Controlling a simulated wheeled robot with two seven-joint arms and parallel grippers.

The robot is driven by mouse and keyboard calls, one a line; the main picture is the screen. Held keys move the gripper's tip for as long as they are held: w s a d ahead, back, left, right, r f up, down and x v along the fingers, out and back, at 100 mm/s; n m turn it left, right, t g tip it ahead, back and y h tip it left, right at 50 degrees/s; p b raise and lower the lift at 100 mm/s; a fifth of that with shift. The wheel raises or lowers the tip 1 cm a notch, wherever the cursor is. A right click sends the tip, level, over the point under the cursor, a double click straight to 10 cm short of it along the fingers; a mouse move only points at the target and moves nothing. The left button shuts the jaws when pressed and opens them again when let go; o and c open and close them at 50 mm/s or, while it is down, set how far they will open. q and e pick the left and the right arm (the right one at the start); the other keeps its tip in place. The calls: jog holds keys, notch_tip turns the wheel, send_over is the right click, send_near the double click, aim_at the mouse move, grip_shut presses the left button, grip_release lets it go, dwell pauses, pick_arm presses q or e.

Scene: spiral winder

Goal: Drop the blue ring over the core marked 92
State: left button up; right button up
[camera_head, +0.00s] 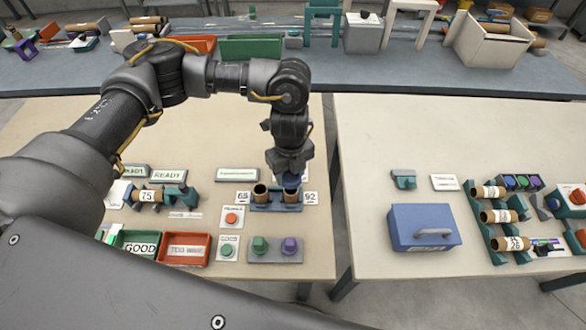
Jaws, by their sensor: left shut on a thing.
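My left gripper (290,172) points down over the rack (276,208) and is shut on the blue ring (291,182). The ring shows dark blue, partly hidden by the gripper. It is right at the top of the brown core (292,196) beside the card marked 92 (310,197). I cannot tell whether the ring is around the core's top or just above it. My right gripper is not in view.
Green and red trays (184,249) lie left. A blue box (423,227) stands on the right table, across a gap.

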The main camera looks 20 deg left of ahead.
aim_at(291, 187)
pick_arm(q)
jog(key=shift+w+f+b, duration=0.2)
jog(key=shift+f+b, duration=3.05)
jog(key=shift+f, duration=0.8)
jog(key=o, duration=1.1)
notch_tip(291, 187, up, 11)
jog(key=shift+f+b, duration=0.1)
jog(key=shift+b, duration=0.55)
